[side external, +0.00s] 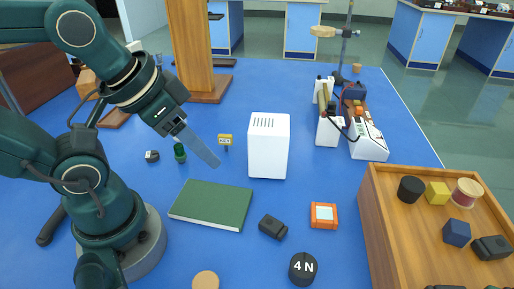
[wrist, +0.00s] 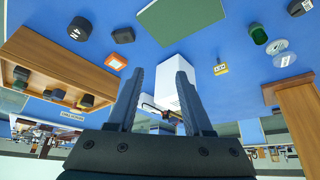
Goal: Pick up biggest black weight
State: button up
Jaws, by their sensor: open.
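The round black weight marked "4 N" (side external: 303,269) stands on the blue bench at the front, left of the wooden tray. It also shows at the upper left of the wrist view (wrist: 79,29). A black cylinder (side external: 411,189) sits inside the tray. A smaller dark block (side external: 273,227) lies behind the "4 N" weight, also seen in the wrist view (wrist: 123,35). My gripper (side external: 214,162) is open and empty, raised above the bench behind the green book, well apart from these weights. Its two fingers (wrist: 160,72) stand apart in the wrist view.
The wooden tray (side external: 371,215) holds several small objects. A white box (side external: 268,146), a green book (side external: 211,205) and an orange-framed square (side external: 323,215) stand or lie around the middle. A wooden post (side external: 190,45) rises at the back.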

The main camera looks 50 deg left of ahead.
jog(key=o, duration=0.5)
